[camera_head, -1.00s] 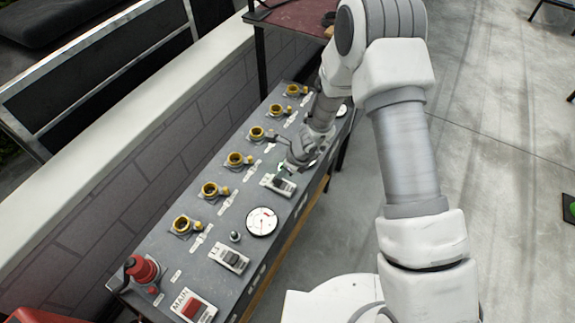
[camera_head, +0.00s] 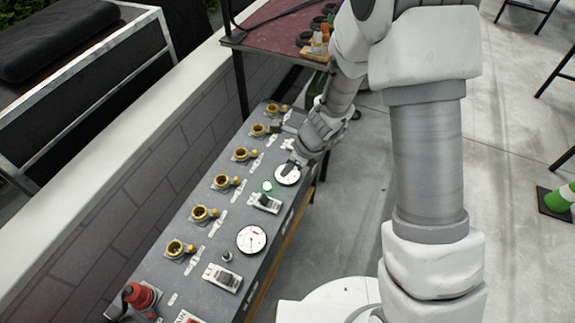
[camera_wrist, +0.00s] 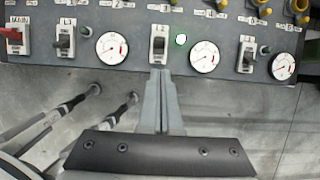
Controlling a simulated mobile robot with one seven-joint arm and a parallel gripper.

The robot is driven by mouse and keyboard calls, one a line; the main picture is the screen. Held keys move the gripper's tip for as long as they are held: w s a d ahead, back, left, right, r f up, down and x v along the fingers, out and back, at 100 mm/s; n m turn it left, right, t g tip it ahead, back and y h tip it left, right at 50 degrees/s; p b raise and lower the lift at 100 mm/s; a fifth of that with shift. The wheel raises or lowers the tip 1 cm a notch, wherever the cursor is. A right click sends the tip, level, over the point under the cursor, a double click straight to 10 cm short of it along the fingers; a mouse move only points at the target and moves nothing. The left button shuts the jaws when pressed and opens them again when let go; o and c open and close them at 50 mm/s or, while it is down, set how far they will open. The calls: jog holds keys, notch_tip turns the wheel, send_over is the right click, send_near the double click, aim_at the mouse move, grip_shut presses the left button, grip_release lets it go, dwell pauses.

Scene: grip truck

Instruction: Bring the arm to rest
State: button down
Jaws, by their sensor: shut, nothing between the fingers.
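My gripper (camera_wrist: 160,88) is shut and empty; its closed fingers point at the front edge of the grey control panel (camera_wrist: 200,76) in the wrist view. The fingertips show just below a switch marked 2 (camera_wrist: 159,45); whether they touch the panel I cannot tell. In the head view my arm reaches from the right down to the panel (camera_head: 195,262), and my gripper (camera_head: 288,160) is over its far half, partly hidden by the wrist. A green lamp (camera_head: 267,186) is lit beside the switch (camera_head: 264,203); it also shows in the wrist view (camera_wrist: 181,40).
The panel carries several yellow sockets (camera_head: 221,182), dials (camera_head: 252,239) and a red plug (camera_head: 139,296). A low wall (camera_head: 140,190) runs along its left. A dark red table (camera_head: 275,38) with small items stands behind. Open concrete floor (camera_head: 345,235) lies right.

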dwell(0.5)
jog(key=s+d+r+n+t, duration=0.1)
jog(key=s+d+r+n, duration=0.15)
jog(key=r+n, duration=0.55)
jog(key=s+d+r+n+t, duration=0.1)
jog(key=s+d+r+n, duration=0.15)
jog(key=r, duration=0.95)
jog(key=s+d+r+n+t+h, duration=0.2)
jog(key=s+d+r+n+h, duration=0.2)
jog(key=s+d+r+n, duration=0.6)
jog(key=s+d+n, duration=0.1)
jog(key=s+d, duration=0.1)
jog(key=d, duration=0.1)
jog(key=shift+s+d, duration=0.2)
jog(key=shift+s, duration=0.2)
